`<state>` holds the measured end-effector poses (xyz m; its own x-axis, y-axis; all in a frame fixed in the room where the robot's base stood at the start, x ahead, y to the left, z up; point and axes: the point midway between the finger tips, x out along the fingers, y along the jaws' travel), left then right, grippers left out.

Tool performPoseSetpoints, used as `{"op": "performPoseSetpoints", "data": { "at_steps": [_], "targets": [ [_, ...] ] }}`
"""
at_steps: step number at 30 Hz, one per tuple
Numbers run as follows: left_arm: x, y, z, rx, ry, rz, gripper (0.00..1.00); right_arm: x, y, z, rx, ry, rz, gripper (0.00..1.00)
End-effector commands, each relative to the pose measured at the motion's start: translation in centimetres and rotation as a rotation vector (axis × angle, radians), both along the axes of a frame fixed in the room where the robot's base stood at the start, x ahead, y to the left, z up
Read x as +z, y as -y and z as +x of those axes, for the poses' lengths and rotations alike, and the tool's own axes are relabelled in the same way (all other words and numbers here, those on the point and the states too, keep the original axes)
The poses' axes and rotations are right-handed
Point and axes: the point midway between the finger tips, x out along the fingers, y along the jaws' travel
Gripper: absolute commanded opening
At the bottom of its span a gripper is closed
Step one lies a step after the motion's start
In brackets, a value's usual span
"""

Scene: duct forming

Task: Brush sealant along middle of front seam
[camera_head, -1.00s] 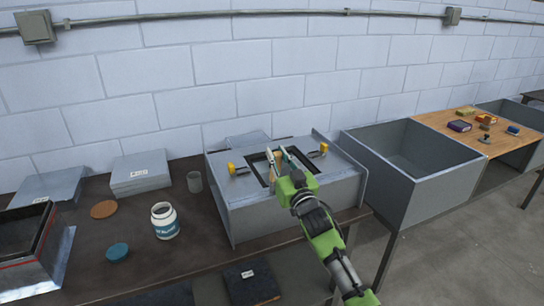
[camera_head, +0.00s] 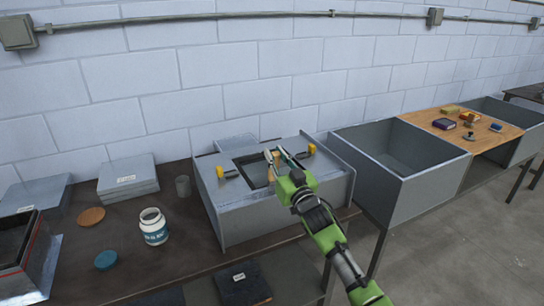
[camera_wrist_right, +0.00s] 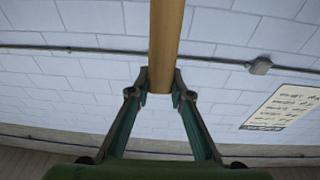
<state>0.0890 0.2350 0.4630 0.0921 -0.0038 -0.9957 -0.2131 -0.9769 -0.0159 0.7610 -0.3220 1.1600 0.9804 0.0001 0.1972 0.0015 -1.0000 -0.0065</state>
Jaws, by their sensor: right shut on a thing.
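The grey sheet-metal duct piece (camera_head: 240,220) sits on the dark bench, with a dark rectangular opening in its top and two yellow clamps (camera_head: 220,172) (camera_head: 312,149) on it. My right gripper (camera_head: 272,158) is over the right part of the opening, shut on a wooden handle (camera_wrist_right: 166,45). In the right wrist view, the handle runs up from between the fingertips. The brush's bristle end and any contact with the seam cannot be made out. An open white jar with a blue label (camera_head: 153,227) stands left of the duct. My left gripper is not in view.
Stacked metal boxes (camera_head: 128,178) stand at the back left. An open grey bin (camera_head: 412,190) and a wooden board (camera_head: 475,133) are to the right.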

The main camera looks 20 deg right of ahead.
Motion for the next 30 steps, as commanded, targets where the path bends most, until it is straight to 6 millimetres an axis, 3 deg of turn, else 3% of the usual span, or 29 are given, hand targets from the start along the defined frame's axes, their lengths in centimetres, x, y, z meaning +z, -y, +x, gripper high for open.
{"op": "performPoseSetpoints", "data": {
  "at_steps": [8,21,30],
  "targets": [
    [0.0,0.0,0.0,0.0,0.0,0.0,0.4,-0.2,0.3,0.0,-0.001,-0.004,-0.001,0.0],
    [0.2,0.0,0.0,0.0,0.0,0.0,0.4,0.2,2.9,0.2,0.0,-0.001,-0.002,0.0],
    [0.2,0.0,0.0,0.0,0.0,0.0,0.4,0.3,3.0,0.2,0.001,0.001,0.0,0.0]
  ]
}}
